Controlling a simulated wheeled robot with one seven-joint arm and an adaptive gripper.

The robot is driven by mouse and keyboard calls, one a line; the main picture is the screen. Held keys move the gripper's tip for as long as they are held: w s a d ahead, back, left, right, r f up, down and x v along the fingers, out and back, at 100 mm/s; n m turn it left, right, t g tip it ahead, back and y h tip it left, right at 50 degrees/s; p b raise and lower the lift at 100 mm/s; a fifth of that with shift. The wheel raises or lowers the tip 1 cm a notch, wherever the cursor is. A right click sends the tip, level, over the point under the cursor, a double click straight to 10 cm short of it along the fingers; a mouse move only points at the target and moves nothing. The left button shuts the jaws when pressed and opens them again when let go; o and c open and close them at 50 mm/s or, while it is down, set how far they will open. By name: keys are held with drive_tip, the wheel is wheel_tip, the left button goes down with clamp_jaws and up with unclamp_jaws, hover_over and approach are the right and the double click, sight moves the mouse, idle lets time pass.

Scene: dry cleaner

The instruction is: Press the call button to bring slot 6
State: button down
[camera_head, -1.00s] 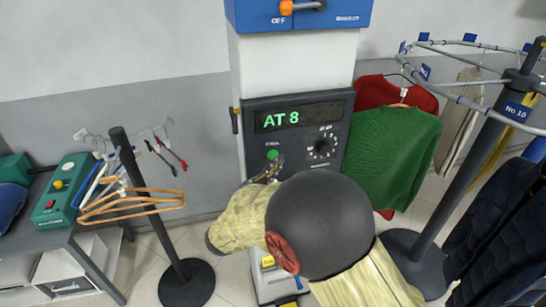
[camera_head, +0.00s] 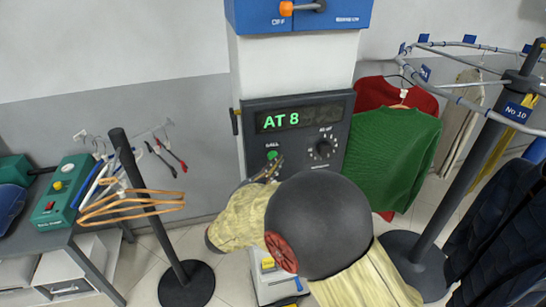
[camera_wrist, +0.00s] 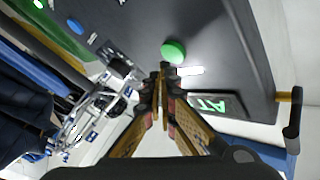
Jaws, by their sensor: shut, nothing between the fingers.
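The green call button (camera_head: 272,155) sits on the dark control panel (camera_head: 336,158), below the lit display (camera_head: 297,118), which reads "AT 8". A rotary dial (camera_head: 323,149) is to the right of the button. My gripper (camera_head: 268,172) is shut and empty, just below the button in the head view. In the wrist view the button (camera_wrist: 173,51) lies just beyond the shut fingertips (camera_wrist: 163,72). I cannot tell whether they touch it. The dial is not clearly readable, and my arm covers the lower part of the panel's column.
A blue box with an orange-tipped switch (camera_head: 286,8) is above the panel. A green sweater (camera_head: 393,155) and a red one hang to the right, near a round rail (camera_head: 470,45). A post with orange hangers (camera_head: 130,200) stands at the left.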

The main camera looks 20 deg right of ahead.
drive_tip(key=shift+w, duration=0.1)
idle(0.6)
drive_tip(key=shift+w, duration=0.3)
drive_tip(key=shift+w+b, duration=0.45)
idle(0.6)
drive_tip(key=shift+s, duration=0.9)
drive_tip(key=s, duration=0.5)
idle(0.5)
